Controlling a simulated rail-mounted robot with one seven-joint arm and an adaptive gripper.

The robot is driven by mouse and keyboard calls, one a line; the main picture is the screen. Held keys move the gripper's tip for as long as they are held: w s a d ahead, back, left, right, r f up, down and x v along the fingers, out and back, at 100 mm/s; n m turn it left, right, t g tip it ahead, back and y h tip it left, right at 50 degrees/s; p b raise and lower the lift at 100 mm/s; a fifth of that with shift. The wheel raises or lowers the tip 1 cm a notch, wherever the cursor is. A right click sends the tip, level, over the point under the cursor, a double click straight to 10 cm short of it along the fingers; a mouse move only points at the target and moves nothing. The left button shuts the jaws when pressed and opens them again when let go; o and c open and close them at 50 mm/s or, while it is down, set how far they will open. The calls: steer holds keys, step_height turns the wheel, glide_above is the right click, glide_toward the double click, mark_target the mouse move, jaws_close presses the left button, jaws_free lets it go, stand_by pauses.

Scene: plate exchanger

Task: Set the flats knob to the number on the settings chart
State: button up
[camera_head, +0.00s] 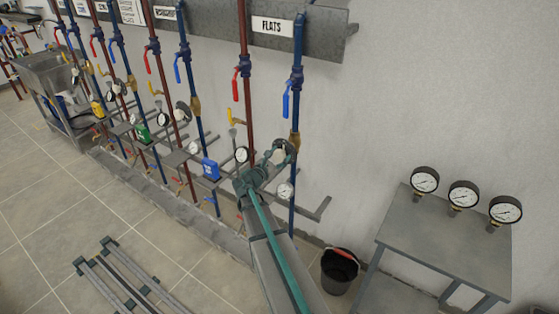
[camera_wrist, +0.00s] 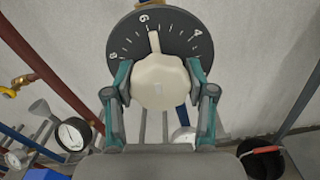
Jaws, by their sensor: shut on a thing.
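The flats knob (camera_wrist: 162,84) is cream, with a raised pointer, on a dark round dial (camera_wrist: 183,38) marked with 4, 6 and 8. The pointer stands close to the 6, slightly on the side toward the 4. My gripper (camera_wrist: 160,82) is shut on the knob, one finger on each side. In the head view my gripper (camera_head: 262,170) is at the dial (camera_head: 291,147) on the blue pipe below the FLATS label (camera_head: 272,26); the knob is mostly hidden there. A white printed sheet (camera_head: 131,12), perhaps the settings chart, is at the top left; its text is too small to read.
Red (camera_head: 247,80) and blue pipes with lever valves line the wall, with gauges nearby. A black bucket (camera_head: 339,272) stands on the floor right of my arm. A grey table (camera_head: 428,246) with three gauges stands at right. Metal bars (camera_head: 120,282) lie at lower left.

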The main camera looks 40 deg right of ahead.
steer(key=f+m+b, duration=0.1)
steer(key=m+b, duration=0.1)
steer(key=b, duration=0.2)
steer(key=shift+b, duration=0.4)
steer(key=m+b, duration=0.4)
steer(key=b, duration=0.2)
steer(key=m+b, duration=0.3)
steer(key=b, duration=0.2)
steer(key=shift+r, duration=0.15)
steer(key=shift+r+m+b, duration=0.2)
steer(key=shift+m+b, duration=0.6)
steer(key=shift+b, duration=0.25)
steer(key=shift+r, duration=0.1)
steer(key=o, duration=1.2)
steer(key=v, duration=1.2)
